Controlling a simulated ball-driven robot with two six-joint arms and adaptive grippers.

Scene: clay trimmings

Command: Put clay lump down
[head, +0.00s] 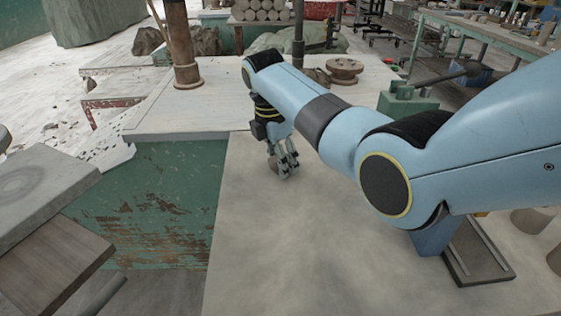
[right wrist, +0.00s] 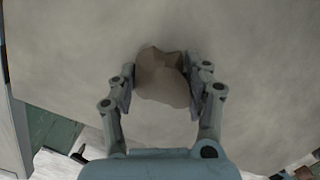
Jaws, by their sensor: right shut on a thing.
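My right gripper (head: 286,172) reaches down to the pale work surface (head: 265,260) near its far left edge. The clay lump (right wrist: 162,76) is brownish grey and irregular, and it sits between the two fingers of my right gripper (right wrist: 158,85) in the right wrist view. The fingers are shut on it from both sides. In the head view the lump is mostly hidden by the fingers. It is at or just above the surface; I cannot tell whether it touches. My left gripper is not in view.
A green cabinet with a pale top (head: 190,118) adjoins the work surface at the back left. A wooden board (head: 55,262) lies at the left. A dark tray (head: 478,255) and beige pots (head: 532,220) stand at the right. The front middle of the surface is clear.

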